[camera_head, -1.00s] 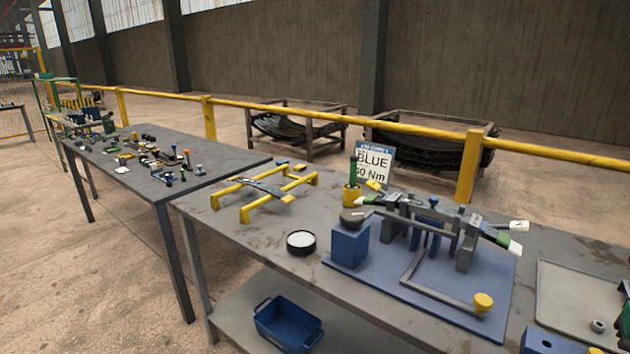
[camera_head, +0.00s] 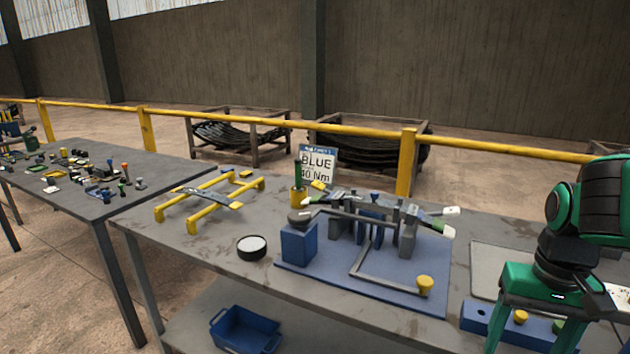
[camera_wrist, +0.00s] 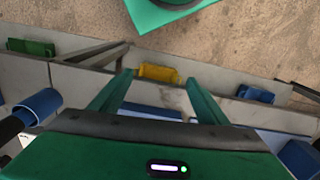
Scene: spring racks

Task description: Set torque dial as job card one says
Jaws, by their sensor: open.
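A job card (camera_head: 318,163) stands at the back of the bench (camera_head: 215,240), reading "BLUE" and what looks like "40 Nm". I cannot surely tell which part is the torque dial. A dark round knob (camera_head: 299,216) sits on a blue block (camera_head: 298,243) at the left of the blue base plate (camera_head: 400,298). A black round piece with a white face (camera_head: 251,247) lies left of it. My gripper (camera_head: 532,342) is at the right edge, fingers down, well apart from these. It is open and empty in the wrist view (camera_wrist: 157,88).
A clamp fixture (camera_head: 375,225) with a yellow-knobbed lever (camera_head: 425,286) stands on the base plate. A yellow stand (camera_head: 208,202) is at left. A blue bin (camera_head: 245,330) is below. In the wrist view, a yellow piece (camera_wrist: 158,73) lies beyond the fingers.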

